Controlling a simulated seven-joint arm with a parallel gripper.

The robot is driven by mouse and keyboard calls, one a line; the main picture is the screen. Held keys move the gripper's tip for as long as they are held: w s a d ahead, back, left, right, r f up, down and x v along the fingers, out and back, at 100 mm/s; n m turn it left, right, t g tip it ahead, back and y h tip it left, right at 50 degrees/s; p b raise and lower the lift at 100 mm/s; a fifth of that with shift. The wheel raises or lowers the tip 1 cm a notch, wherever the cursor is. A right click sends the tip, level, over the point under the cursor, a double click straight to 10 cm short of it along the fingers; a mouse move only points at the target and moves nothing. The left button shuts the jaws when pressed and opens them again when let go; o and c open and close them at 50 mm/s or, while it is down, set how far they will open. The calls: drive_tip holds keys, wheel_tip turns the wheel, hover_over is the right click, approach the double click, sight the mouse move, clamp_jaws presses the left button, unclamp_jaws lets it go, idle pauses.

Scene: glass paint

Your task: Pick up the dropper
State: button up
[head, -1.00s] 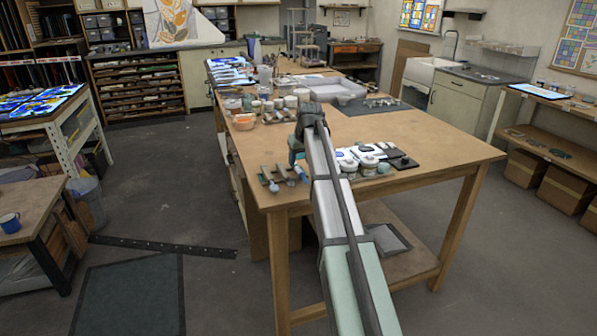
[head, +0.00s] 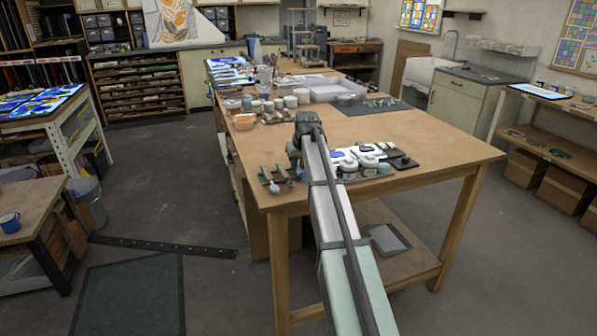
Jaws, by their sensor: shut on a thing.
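My gripper (head: 297,167) is at the front edge area of the wooden table, low over the tabletop, seen from behind along my arm. Its jaws are shut on a small slim thing, most likely the dropper. A small pale-blue bit (head: 300,174) shows just under the fingertips and looks like part of it. The rest of the dropper is hidden by my gripper or too small to make out.
Small brush-like tools (head: 270,181) lie just left of my gripper. White-lidded jars (head: 368,162) and a dark flat piece (head: 402,162) stand close on the right. Bowls and jars crowd the table's far left. The wooden table (head: 440,145) is bare at the right.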

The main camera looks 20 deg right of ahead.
sight(298, 167)
clamp_jaws()
wheel_tip(298, 167, up, 10)
idle(0.6)
idle(1.1)
